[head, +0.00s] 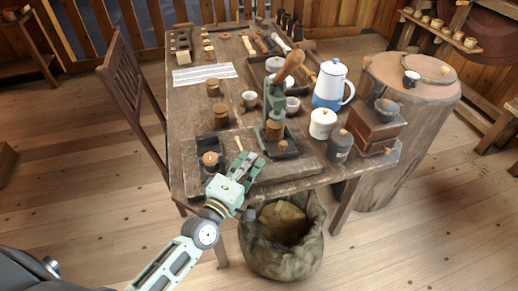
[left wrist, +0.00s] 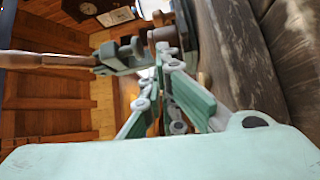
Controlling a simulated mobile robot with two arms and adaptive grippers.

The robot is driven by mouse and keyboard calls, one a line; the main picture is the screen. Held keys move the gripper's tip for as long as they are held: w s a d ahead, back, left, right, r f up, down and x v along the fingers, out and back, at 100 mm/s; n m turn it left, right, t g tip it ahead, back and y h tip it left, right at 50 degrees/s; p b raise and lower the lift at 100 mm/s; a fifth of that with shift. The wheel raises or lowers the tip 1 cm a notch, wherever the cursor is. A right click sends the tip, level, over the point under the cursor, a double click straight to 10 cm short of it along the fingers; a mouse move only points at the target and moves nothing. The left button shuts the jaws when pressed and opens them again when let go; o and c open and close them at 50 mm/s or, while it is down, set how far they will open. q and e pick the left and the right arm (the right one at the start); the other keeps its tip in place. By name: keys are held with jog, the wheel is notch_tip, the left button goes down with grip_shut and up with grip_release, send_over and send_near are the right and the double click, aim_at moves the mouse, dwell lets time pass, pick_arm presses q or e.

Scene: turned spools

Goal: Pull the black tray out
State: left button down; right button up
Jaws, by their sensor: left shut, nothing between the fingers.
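A small black tray (head: 282,152) with a round wooden knob (head: 283,145) sits at the foot of a green press (head: 274,108) on the near part of the table. My left gripper (head: 243,163) is shut and empty, just left of the press base and apart from the knob. In the left wrist view, my gripper's green fingers (left wrist: 166,58) reach toward the press. The press's wooden handle (left wrist: 45,61) shows sideways there. I cannot make out the tray clearly in that view. My right gripper is not in view.
A grey jar (head: 340,147), white pot (head: 322,123) and blue-white kettle (head: 330,85) stand right of the press. A wooden grinder (head: 372,128) is at the right edge. Wooden-topped pieces stand to the left. A sack (head: 282,238) is on the floor below the table's front edge.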

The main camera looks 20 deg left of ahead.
aim_at(271, 133)
pick_arm(q)
jog(key=w, duration=0.3)
jog(key=w+d, duration=0.1)
jog(key=w, duration=0.5)
jog(key=shift+d+r, duration=0.2)
jog(key=shift+d, duration=0.2)
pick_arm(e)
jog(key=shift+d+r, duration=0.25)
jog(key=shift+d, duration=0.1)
pick_arm(q)
jog(key=shift+p, duration=0.3)
jog(key=s+d+p, duration=0.1)
jog(key=s, duration=0.1)
jog(key=s+d, duration=0.2)
jog(key=s+d+p, duration=0.1)
jog(key=s, duration=0.1)
jog(key=shift+s+d+r+p, duration=0.1)
jog(key=shift+s+d+p, duration=0.05)
jog(key=shift+s+p, duration=0.15)
jog(key=shift+w, duration=0.15)
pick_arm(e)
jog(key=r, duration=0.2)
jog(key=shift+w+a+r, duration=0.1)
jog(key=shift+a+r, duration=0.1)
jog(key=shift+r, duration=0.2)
